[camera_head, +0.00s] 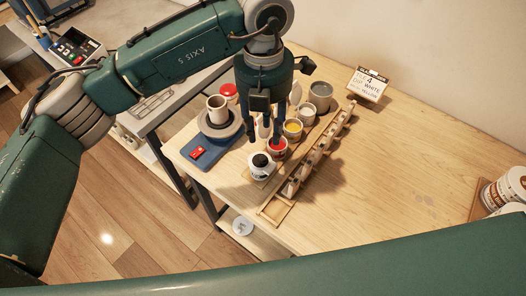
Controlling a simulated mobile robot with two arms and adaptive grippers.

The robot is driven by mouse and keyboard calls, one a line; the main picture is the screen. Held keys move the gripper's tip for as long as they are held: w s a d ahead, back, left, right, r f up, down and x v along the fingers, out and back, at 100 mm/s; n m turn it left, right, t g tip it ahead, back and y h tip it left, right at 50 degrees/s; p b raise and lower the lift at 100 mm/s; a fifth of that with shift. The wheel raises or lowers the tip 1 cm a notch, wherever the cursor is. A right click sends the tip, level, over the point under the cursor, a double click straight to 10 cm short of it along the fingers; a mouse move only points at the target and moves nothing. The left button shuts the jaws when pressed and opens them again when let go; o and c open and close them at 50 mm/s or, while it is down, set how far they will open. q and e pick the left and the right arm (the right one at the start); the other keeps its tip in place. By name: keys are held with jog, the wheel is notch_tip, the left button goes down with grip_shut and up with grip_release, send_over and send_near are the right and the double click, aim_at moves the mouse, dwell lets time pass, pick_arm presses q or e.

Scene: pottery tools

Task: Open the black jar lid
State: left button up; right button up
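A white jar (262,172) with a black lid (260,160) stands upright near the left end of the wooden table. The lid is on the jar. My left gripper (264,138) points down just behind and above this jar, beside a jar with red contents (277,146). Its fingers are spread apart and I see nothing held between them. Whether a finger touches the red jar I cannot tell. My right gripper is not in view.
Behind are a yellow-filled jar (293,128) and a grey jar (320,95). A wooden rack (301,172) runs along their right. A small wheel with a cup (217,109) stands left, and a sign (369,84) at the back. The table's right middle is clear.

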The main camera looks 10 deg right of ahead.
aim_at(263, 158)
pick_arm(q)
jog(key=f+p, duration=0.2)
jog(key=f, duration=0.2)
jog(key=f+p, duration=0.2)
jog(key=f, duration=0.3)
jog(key=shift+a, duration=0.2)
jog(key=shift+w+f, duration=0.1)
jog(key=shift+f, duration=0.7)
grip_shut()
